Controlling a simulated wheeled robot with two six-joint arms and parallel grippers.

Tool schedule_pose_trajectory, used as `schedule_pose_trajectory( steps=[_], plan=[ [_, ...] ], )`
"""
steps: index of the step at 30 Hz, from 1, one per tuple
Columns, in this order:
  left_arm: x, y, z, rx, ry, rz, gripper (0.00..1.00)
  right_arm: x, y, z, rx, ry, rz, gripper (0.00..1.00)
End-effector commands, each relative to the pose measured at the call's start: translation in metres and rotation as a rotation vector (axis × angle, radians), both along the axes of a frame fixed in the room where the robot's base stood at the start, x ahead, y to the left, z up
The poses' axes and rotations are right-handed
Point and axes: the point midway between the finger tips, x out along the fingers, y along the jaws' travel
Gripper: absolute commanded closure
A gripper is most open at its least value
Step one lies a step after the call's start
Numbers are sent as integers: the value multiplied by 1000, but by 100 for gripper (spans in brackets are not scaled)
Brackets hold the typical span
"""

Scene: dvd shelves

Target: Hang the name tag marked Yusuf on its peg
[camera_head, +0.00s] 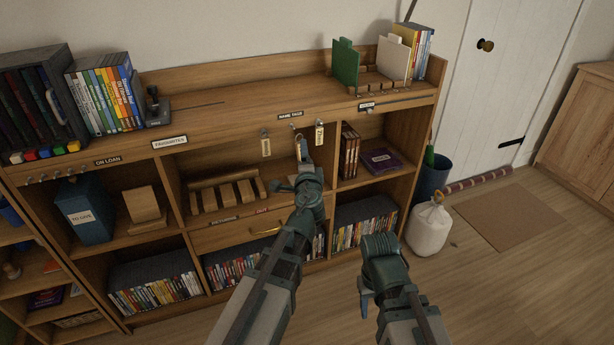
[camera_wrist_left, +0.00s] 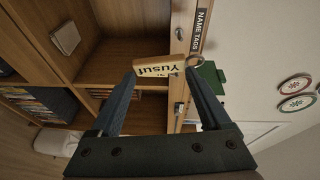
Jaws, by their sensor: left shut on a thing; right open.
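The wooden name tag marked Yusuf (camera_wrist_left: 158,68) is between the fingertips of my left gripper (camera_wrist_left: 160,74), which is shut on it. Its metal ring (camera_wrist_left: 195,62) shows at one end. In the head view my left gripper (camera_head: 302,162) is in front of the shelf's middle bay, below the NAME TAGS label (camera_head: 290,116). A tag (camera_head: 266,145) hangs to its left and another tag (camera_head: 319,134) hangs to its right. I cannot tell whether the held tag's ring touches a peg. My right gripper (camera_head: 366,300) is low in front of the shelf, open and empty.
Below the tags is a wooden rack (camera_head: 228,193) in the middle bay. A purple case (camera_head: 382,161) lies in the bay to the right. A white bag (camera_head: 429,230) stands on the floor at the right.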

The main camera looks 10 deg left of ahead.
Motion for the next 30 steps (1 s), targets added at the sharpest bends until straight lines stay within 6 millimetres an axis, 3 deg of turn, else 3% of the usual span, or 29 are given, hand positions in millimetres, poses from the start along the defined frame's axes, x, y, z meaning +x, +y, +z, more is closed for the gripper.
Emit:
schedule_pose_trajectory(
  steps=[3, 12, 30],
  plan=[
    [2, -4, -9, 27, -4, -24, 79, 0, 0, -11, 0, 0, 0, 50],
    [5, -5, -8, 35, -6, -32, 79, 0, 0, -11, 0, 0, 0, 50],
    [32, 13, -11, 32, -6, -30, 79, 0, 0, -14, 0, 0, 0, 50]
  ],
)
